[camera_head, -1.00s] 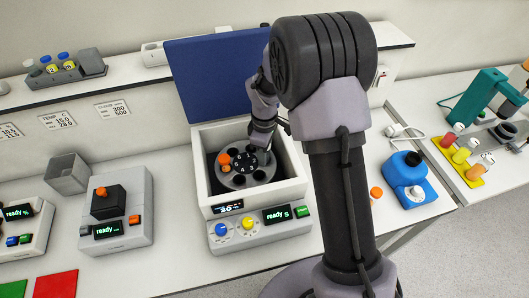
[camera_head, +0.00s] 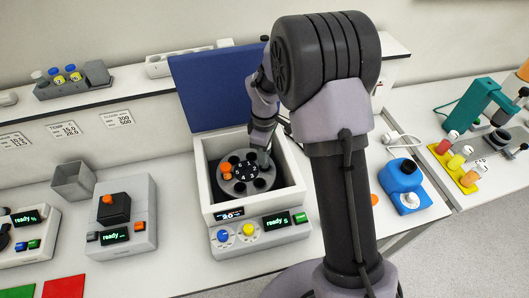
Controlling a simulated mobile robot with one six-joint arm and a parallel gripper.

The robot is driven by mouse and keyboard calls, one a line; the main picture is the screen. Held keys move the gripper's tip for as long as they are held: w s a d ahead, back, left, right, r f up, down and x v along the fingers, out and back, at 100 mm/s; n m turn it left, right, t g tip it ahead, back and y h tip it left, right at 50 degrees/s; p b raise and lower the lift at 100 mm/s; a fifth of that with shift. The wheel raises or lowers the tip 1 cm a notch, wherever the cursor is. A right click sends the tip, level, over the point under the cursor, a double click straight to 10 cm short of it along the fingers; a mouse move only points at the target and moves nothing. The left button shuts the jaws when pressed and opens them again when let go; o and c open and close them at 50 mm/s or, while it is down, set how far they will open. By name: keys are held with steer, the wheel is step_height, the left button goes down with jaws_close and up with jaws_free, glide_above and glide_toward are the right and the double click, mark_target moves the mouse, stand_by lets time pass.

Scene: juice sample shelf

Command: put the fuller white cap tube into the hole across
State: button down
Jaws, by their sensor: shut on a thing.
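The centrifuge (camera_head: 206,190) stands open, its blue lid (camera_head: 205,92) raised. Its round grey rotor (camera_head: 240,185) has numbered positions and dark holes. An orange-capped tube (camera_head: 226,168) sits at the rotor's left side. My gripper (camera_head: 263,157) points down over the rotor's right rim, across from the orange cap. It is shut on a tube, which is mostly hidden; a small pale part shows at the fingertips. I cannot tell its fill level or whether it has entered a hole.
The centrifuge walls surround the rotor closely. A grey device (camera_head: 140,225) and an open grey box (camera_head: 72,180) stand to the left. A blue device (camera_head: 402,180) stands right of my arm. My arm hides part of the bench.

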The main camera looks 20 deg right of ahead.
steer(key=c, duration=0.9)
jaws_free()
steer(key=shift+c, duration=0.2)
step_height(320, 180, up, 17)
steer(key=p, duration=0.3)
steer(key=s+a+f+m+t+b, duration=0.1)
steer(key=s+f+m+t+b, duration=0.1)
steer(key=s+m+b, duration=0.3)
steer(key=s+a+f+m+t+y+b, duration=0.1)
steer(key=s+f+m+t+b, duration=0.1)
steer(key=s+f+m+b, duration=0.3)
steer(key=s+a+f+m+t+y+b, duration=0.1)
steer(key=s+m+b, duration=0.4)
steer(key=s+b, duration=0.5)
steer(key=s+a+f, duration=0.1)
steer(key=s+f, duration=0.1)
steer(key=s, duration=0.3)
steer(key=shift+f+m+t+b, duration=0.3)
steer(key=shift+f+t, duration=0.1)
